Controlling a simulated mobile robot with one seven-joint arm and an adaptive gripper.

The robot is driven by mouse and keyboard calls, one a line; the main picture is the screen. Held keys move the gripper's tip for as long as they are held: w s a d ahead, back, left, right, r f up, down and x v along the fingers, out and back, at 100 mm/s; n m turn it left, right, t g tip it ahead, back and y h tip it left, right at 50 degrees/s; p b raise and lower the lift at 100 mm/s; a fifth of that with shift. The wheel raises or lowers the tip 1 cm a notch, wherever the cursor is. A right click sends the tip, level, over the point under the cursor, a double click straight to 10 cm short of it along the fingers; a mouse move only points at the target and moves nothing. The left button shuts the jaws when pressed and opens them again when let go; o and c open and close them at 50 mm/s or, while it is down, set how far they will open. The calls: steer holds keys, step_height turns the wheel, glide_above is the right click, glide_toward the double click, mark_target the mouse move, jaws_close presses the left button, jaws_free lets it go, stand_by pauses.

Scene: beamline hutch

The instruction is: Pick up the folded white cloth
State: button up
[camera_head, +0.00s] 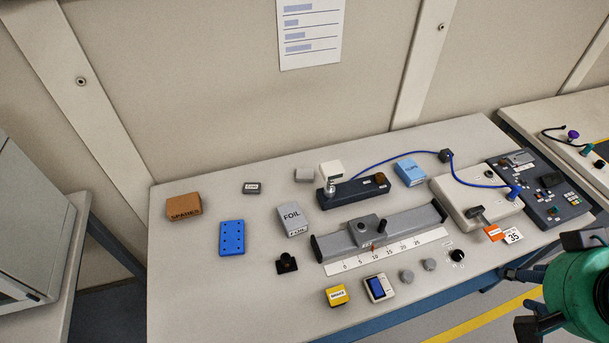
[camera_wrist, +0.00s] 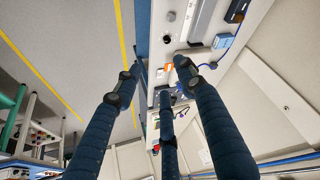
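I cannot make out a folded white cloth for certain in either view. A small pale grey block-like thing (camera_head: 304,175) lies near the back of the bench, left of a white-topped device (camera_head: 331,168); I cannot tell whether it is cloth. My gripper (camera_wrist: 155,77) shows in the wrist view with its dark fingers spread apart and nothing between them. It is off the bench's front right edge, away from the things on top.
The bench (camera_head: 190,290) carries a brown SPARES box (camera_head: 184,206), a blue holed block (camera_head: 232,238), a FOIL box (camera_head: 293,219), a ruled rail (camera_head: 405,226) and a yellow box (camera_head: 337,295). A blue cable (camera_head: 405,154) arches over the back right. The front left is clear.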

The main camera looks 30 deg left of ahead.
steer(key=shift+o, duration=0.5)
steer(key=o, duration=0.9)
steer(key=shift+c, duration=0.2)
steer(key=shift+r, duration=0.1)
